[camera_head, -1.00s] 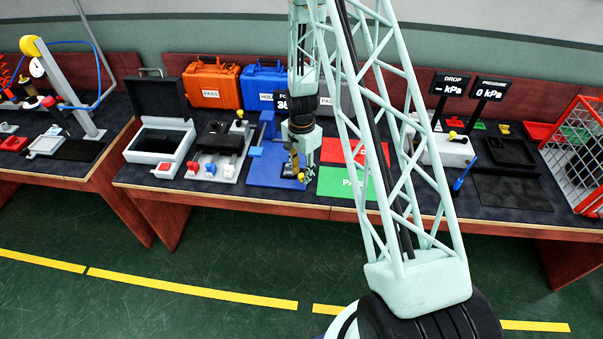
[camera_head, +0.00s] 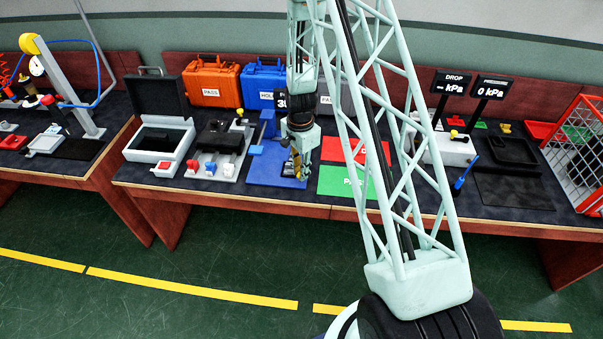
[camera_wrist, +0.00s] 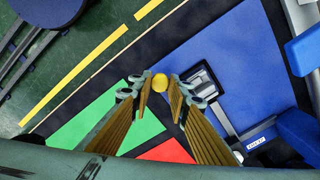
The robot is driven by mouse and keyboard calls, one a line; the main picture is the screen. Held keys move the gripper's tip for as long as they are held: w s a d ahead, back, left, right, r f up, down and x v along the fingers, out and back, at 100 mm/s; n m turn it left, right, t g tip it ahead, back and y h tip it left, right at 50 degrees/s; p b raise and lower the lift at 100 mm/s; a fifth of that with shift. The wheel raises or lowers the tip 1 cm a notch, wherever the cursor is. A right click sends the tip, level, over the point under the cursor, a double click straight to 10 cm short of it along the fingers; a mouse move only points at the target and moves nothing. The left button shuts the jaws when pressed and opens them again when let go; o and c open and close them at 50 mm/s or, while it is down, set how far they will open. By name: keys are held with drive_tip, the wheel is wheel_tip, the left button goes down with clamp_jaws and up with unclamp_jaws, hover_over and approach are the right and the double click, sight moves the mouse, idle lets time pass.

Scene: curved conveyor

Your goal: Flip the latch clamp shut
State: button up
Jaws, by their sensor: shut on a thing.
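The blue latch clamp fixture is a flat blue base (camera_head: 262,176) with an upright blue block, left of the green and red pads; its base also fills the wrist view's upper middle (camera_wrist: 225,55). A yellow round knob (camera_wrist: 159,82) sits between my fingertips. A dark metal frame (camera_wrist: 203,85) and a grey bar lie to its right, beside a labelled blue block. My gripper (camera_head: 299,172) points down over the base's right side. The knob's link to the clamp is hidden.
The green pad (camera_head: 345,183) and red pad (camera_head: 342,150) lie just right. A grey fixture with red and white knobs (camera_head: 228,170) stands left. Orange (camera_head: 212,84) and blue (camera_head: 258,74) cases stand behind. A small display (camera_head: 282,102) is partly hidden by my arm.

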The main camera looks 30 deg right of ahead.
idle(0.3)
drive_tip(key=o, duration=0.8)
drive_tip(key=shift+a, duration=0.1)
drive_tip(key=shift+o, duration=0.2)
drive_tip(key=shift+r, duration=0.1)
wheel_tip(320, 180, up, 12)
idle(0.6)
idle(0.5)
